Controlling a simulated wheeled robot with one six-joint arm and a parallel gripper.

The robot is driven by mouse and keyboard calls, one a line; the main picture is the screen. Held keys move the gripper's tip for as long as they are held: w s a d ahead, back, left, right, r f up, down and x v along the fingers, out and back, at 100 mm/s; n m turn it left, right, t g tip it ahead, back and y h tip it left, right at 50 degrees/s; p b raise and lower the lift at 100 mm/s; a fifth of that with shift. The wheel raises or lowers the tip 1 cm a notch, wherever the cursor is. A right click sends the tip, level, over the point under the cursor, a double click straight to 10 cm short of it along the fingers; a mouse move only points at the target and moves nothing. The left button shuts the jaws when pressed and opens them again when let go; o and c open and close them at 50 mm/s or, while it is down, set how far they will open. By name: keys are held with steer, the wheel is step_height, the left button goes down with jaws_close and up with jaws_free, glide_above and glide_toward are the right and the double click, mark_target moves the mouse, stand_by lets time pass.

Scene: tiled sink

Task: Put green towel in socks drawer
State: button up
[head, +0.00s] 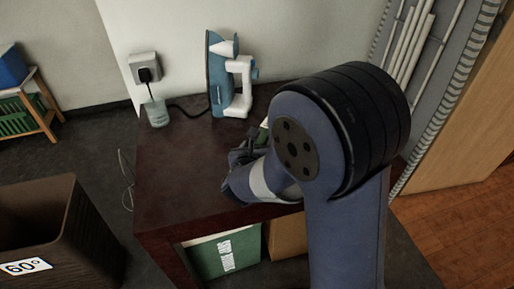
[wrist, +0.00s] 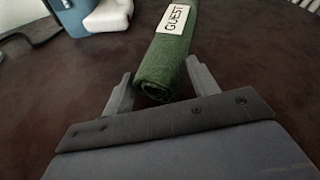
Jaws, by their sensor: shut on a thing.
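The green towel (wrist: 168,62) is a tight roll with a white label reading GUEST. It lies along the dark red-brown table top (head: 180,160). My gripper (wrist: 158,78) is shut on the near end of the roll, with one finger on each side. In the head view my gripper (head: 247,152) is low over the table, and my own arm hides most of the towel; only a sliver of green (head: 264,127) shows. No drawer marked for socks can be made out.
A blue and white iron (head: 228,75) stands upright behind the gripper. Its cord runs to a wall socket (head: 145,67). A dark basket (head: 65,225) marked 60° stands left.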

steer(key=o, duration=1.3)
